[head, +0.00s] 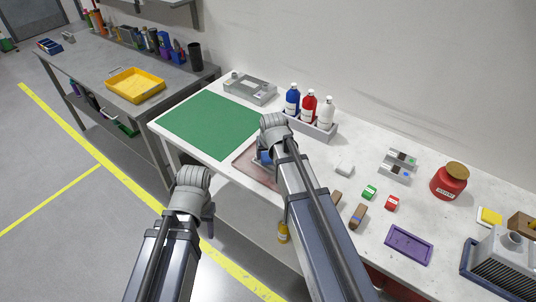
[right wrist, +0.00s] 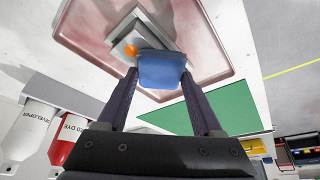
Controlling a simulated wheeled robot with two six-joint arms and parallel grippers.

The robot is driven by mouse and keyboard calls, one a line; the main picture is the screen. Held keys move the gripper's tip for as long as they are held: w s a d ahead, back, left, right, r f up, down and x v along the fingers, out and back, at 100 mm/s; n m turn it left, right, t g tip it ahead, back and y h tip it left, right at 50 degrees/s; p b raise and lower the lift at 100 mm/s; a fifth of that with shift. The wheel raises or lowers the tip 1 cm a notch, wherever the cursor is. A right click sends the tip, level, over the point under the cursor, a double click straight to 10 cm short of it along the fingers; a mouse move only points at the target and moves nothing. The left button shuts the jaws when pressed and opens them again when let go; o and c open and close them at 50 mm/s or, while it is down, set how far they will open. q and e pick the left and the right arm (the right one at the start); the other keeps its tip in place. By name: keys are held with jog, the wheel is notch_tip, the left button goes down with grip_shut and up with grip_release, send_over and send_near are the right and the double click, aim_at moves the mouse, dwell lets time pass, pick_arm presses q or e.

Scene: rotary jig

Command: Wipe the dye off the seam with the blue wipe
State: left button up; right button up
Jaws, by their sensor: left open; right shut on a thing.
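My right gripper (right wrist: 160,76) is shut on the blue wipe (right wrist: 162,70), held between its two dark fingers. The wipe is over a grey metal part (right wrist: 122,48) with an orange spot, inside a shallow tray (right wrist: 84,26) with reddish-pink stains. I cannot tell whether the wipe touches the part, and no seam line can be made out. In the head view my right arm covers much of the tray (head: 245,157); a bit of the blue wipe (head: 265,157) shows beside it. My left gripper (head: 208,222) hangs open and empty off the table's front edge.
A green mat (head: 208,125) lies left of the tray. A grey rack (head: 322,133) with blue, red and white bottles stands behind. To the right are a white block (head: 344,166), small green and red blocks, a purple tray (head: 408,243) and a red jar (head: 449,184).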

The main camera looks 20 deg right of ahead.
jog(key=shift+w+d+f, duration=0.1)
jog(key=shift+w+d, duration=1)
jog(key=shift+d, duration=0.3)
jog(key=shift+s+a, duration=1.3)
jog(key=shift+a, duration=0.3)
notch_tip(320, 180, up, 6)
jog(key=p, duration=0.6)
